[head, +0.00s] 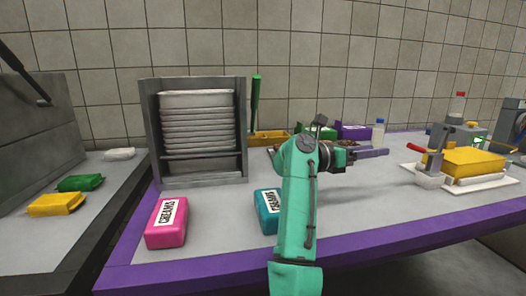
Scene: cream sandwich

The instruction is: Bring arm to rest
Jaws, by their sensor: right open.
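My right arm, teal, rises from the bottom of the head view and bends to the right over the table. My right gripper (372,153) is at its end, dark with purple fingers pointing right, open with nothing visible in it. It is held above the middle of the grey, purple-edged table (350,215). My left arm and gripper are not in view.
A pink creams pack (164,236) and a teal creams pack (265,225), partly behind my arm, lie near the front edge. A grey rack (243,130) with stacked white trays stands behind them. A yellow block on a white board (412,170) is at the right.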

